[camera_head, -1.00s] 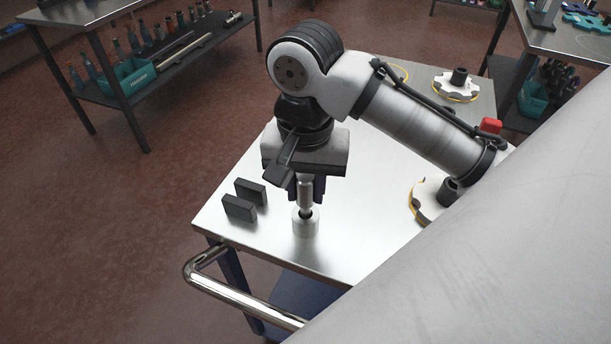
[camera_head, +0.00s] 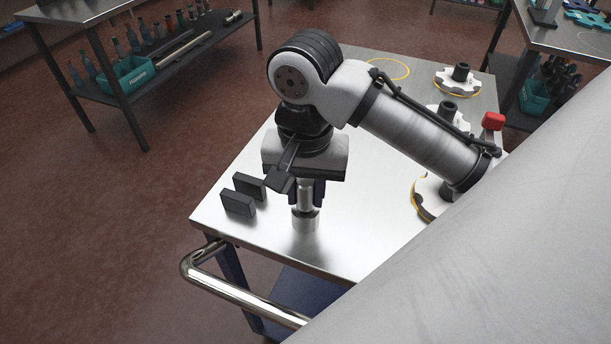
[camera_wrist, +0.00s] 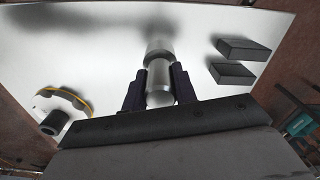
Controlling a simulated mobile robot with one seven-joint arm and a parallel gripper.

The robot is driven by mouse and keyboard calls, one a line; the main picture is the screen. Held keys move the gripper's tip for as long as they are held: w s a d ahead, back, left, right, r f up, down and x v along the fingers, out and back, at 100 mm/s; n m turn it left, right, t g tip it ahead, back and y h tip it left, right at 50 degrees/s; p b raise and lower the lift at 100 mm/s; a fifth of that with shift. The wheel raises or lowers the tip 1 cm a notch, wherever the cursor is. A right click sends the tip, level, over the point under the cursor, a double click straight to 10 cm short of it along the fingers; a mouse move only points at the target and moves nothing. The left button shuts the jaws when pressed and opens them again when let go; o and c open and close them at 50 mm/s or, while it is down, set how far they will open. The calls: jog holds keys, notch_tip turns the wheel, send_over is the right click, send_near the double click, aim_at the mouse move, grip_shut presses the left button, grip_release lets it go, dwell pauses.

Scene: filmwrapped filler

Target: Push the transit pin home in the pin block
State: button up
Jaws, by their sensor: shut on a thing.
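The transit pin (camera_head: 305,194) is a bright metal cylinder standing upright between the two dark fingers of my gripper (camera_head: 306,188). My gripper is shut on it. The pin block (camera_head: 305,223) is a short, wider metal cylinder on the table top, directly under the pin. The pin's lower end meets the block's top, and no dark gap shows between them. In the wrist view the pin (camera_wrist: 159,82) lies between the fingers (camera_wrist: 158,78), in line with the block (camera_wrist: 160,48). How deep the pin sits inside the block is hidden.
Two dark rectangular blocks (camera_head: 238,203) (camera_head: 250,186) stand on the steel table (camera_head: 350,240), left of the pin block. White flanged parts with dark hubs (camera_head: 458,78) and a red item (camera_head: 493,121) are at the right. A chrome handle (camera_head: 240,297) runs along the front.

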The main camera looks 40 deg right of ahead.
jog(key=shift+f, duration=0.45)
jog(key=o, duration=1.6)
notch_tip(320, 180, up, 8)
jog(key=p, duration=0.7)
